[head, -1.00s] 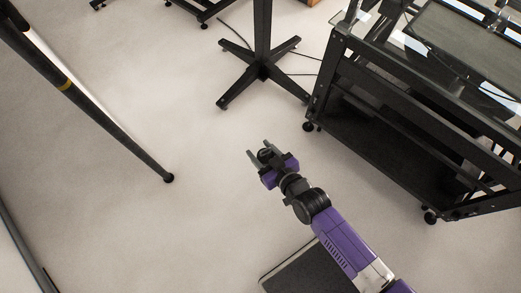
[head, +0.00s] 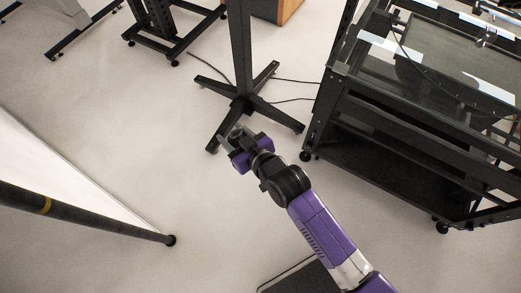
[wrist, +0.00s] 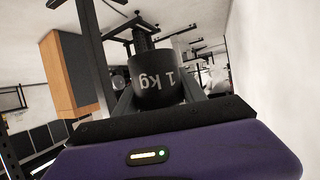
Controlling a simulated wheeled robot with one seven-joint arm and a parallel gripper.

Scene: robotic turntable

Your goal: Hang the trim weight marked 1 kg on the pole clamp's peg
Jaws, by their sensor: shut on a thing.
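The trim weight, a black cylinder with "1 kg" on its side in white (wrist: 157,84), is between the fingers of my gripper (wrist: 157,98) in the wrist view. The marking reads upside down there. My gripper is shut on the weight and holds it up off the floor. In the head view my gripper (head: 231,138) is over the floor by the front foot of a black stand, and the weight is too small and dark to make out clearly. I cannot make out the pole clamp or its peg in either view.
The black stand (head: 240,60) has spread feet just beyond my gripper. A black cart with a glass top (head: 400,145) stands at the right. A dark pole with a yellow band (head: 100,222) crosses the left. Open floor lies between.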

